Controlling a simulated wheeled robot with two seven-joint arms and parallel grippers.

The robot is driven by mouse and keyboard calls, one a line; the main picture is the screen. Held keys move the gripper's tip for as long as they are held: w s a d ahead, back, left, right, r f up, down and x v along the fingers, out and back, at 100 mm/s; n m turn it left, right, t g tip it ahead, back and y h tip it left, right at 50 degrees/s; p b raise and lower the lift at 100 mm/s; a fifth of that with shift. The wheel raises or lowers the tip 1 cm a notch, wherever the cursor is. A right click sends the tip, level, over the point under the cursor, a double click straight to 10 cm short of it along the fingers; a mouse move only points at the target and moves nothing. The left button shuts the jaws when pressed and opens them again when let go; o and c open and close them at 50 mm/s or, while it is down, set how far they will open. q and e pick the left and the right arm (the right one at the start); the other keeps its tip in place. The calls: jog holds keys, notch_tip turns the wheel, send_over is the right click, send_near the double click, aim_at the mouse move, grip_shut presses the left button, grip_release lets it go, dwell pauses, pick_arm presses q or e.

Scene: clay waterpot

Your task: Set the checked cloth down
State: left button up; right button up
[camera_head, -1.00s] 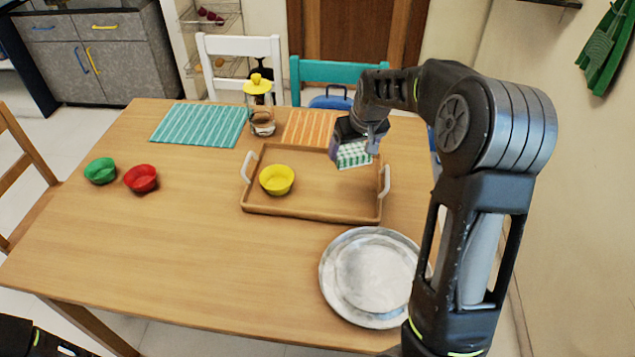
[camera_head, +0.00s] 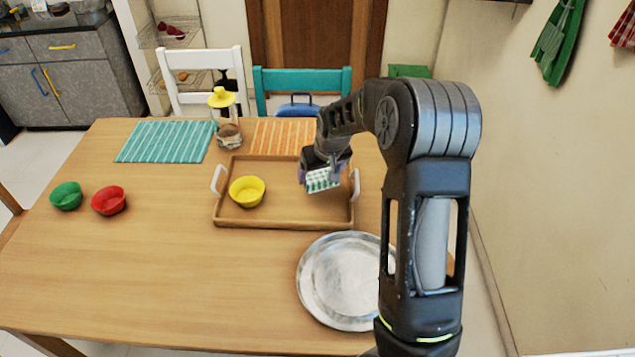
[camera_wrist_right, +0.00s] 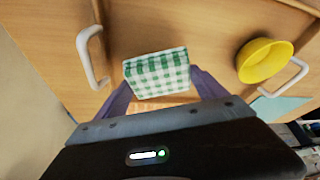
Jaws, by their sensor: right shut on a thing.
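The green-and-white checked cloth (camera_head: 322,181) is a small folded block. My right gripper (camera_head: 325,170) is shut on it, over the right part of the wooden tray (camera_head: 285,224). The cloth also shows between the fingers in the right wrist view (camera_wrist_right: 157,72). I cannot tell whether its underside touches the tray. My left gripper is not in view.
A yellow bowl (camera_head: 247,191) stands in the tray's left part. A metal plate (camera_head: 340,280) lies in front of the tray. Red (camera_head: 109,201) and green (camera_head: 66,196) bowls stand at left. A yellow-topped jar (camera_head: 228,130) stands behind the tray.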

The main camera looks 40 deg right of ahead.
aim_at(322, 178)
jog(key=shift+f, duration=1.9)
jog(key=o, duration=1.3)
jog(key=shift+f, duration=0.1)
jog(key=shift+c, duration=0.2)
jog(key=v, duration=1.2)
